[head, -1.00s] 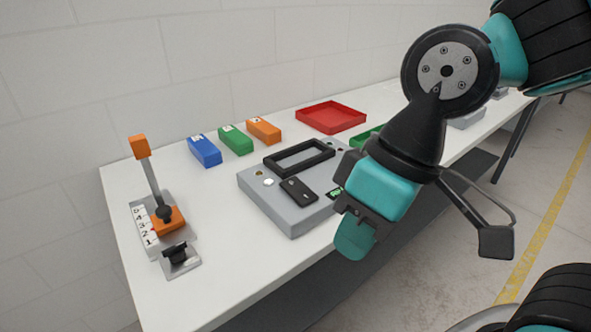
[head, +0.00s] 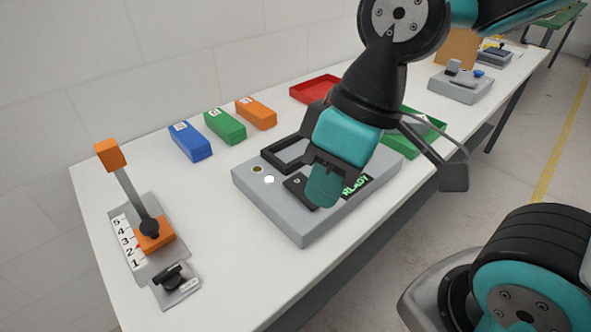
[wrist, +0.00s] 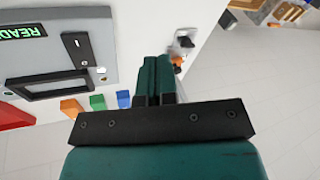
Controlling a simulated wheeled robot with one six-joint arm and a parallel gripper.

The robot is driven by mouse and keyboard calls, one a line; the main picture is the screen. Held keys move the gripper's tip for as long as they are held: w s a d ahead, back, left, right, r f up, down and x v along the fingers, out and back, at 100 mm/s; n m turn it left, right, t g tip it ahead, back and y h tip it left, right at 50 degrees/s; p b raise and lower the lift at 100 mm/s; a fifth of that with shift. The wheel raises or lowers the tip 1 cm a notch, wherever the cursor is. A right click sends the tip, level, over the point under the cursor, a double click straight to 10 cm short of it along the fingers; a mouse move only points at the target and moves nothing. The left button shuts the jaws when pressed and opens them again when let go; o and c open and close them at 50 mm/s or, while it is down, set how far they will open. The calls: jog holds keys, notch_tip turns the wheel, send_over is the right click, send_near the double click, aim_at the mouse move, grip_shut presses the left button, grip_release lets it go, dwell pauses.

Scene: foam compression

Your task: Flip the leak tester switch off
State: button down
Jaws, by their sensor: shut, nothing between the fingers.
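The leak tester is a grey box (head: 303,228) on the white table, with a black rectangular frame (head: 271,157) on top and a green READY display (head: 357,187). Its black switch plate (head: 295,188) is partly covered by my gripper in the head view. The switch (wrist: 78,48) shows whole in the wrist view, beside the display; which way it is set is too small to tell. My gripper (head: 323,190) is shut and empty. In the head view it overlaps the tester's top between switch and display; I cannot tell its height.
A lever with an orange handle (head: 110,155) and numbered scale stands at the table's left, with a black knob (head: 170,277) before it. Blue (head: 190,142), green (head: 225,127) and orange (head: 256,113) blocks lie behind the tester. Red (head: 314,88) and green (head: 413,146) trays are farther back.

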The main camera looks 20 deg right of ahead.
jog(key=w+d+r+n+h+p, duration=0.1)
jog(key=w+d+n+p, duration=0.1)
jog(key=w+n+p, duration=0.35)
jog(key=n+t+h+p, duration=0.1)
jog(key=n+h, duration=0.2)
jog(key=n, duration=0.5)
send_over(298, 182)
jog(key=s, duration=0.2)
jog(key=f, duration=0.2)
jog(key=shift+w+d+r, duration=0.1)
jog(key=shift+w+r, duration=0.1)
jog(key=shift+w, duration=0.05)
jog(key=shift+f, duration=0.1)
jog(key=f, duration=0.4)
jog(key=w+f, duration=0.1)
jog(key=f, duration=0.8)
jog(key=shift+w+a+f, duration=0.2)
jog(key=shift+f, duration=0.15)
jog(key=shift+d+p, duration=0.1)
jog(key=shift+p, duration=0.25)
